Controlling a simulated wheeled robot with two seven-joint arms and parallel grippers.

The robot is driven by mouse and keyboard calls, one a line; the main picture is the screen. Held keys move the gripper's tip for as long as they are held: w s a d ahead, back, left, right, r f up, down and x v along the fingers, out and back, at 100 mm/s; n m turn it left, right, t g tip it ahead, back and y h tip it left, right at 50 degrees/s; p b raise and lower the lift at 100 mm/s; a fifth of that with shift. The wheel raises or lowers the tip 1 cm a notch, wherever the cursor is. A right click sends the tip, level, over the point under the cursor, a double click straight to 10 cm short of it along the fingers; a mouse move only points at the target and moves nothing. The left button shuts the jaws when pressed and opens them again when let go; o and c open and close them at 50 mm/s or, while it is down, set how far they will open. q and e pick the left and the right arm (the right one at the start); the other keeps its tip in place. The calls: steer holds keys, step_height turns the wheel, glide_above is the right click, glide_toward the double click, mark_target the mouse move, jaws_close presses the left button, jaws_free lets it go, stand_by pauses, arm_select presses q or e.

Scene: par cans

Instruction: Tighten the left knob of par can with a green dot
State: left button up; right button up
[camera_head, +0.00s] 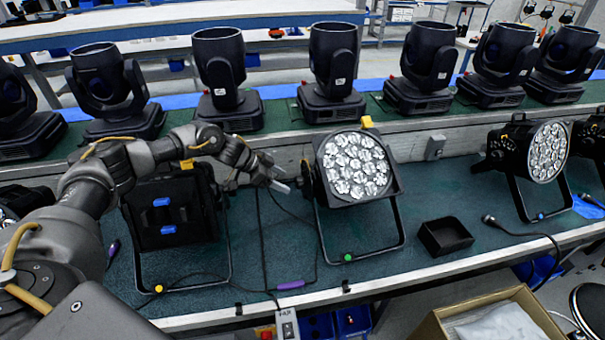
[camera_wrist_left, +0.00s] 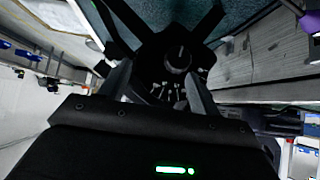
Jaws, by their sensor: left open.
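The par can with a green dot (camera_head: 355,165) stands mid-bench with its lit-array face toward me. The green dot (camera_head: 348,257) is on the front bar of its stand. Its left knob (camera_head: 306,178) is a small dark shape at the left side, and a round black knob also shows in the left wrist view (camera_wrist_left: 178,60). My left gripper (camera_head: 279,179) reaches in from the left, just left of that knob. In the left wrist view its fingers (camera_wrist_left: 160,78) are apart, with the knob beyond their tips; contact cannot be told. My right gripper is not in view.
A par can with a yellow dot (camera_head: 158,288) stands left, its back toward me, under my left arm. Another par can (camera_head: 547,152) stands right. A black open box (camera_head: 445,236) and cables lie on the bench. Several moving-head lights (camera_head: 335,75) line the shelf behind.

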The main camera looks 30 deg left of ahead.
mark_target(296, 181)
arm_select(q)
steer(key=w+a+r, duration=0.1)
steer(key=a+r, duration=0.2)
steer(key=a, duration=0.1)
steer(key=shift+n, duration=0.4)
steer(key=p+x, duration=0.2)
steer(key=x, duration=0.8)
steer(key=shift+p, duration=0.35)
steer(key=shift+w+d+f, duration=0.25)
steer(key=shift+d+f, duration=0.1)
steer(key=shift+f, duration=0.05)
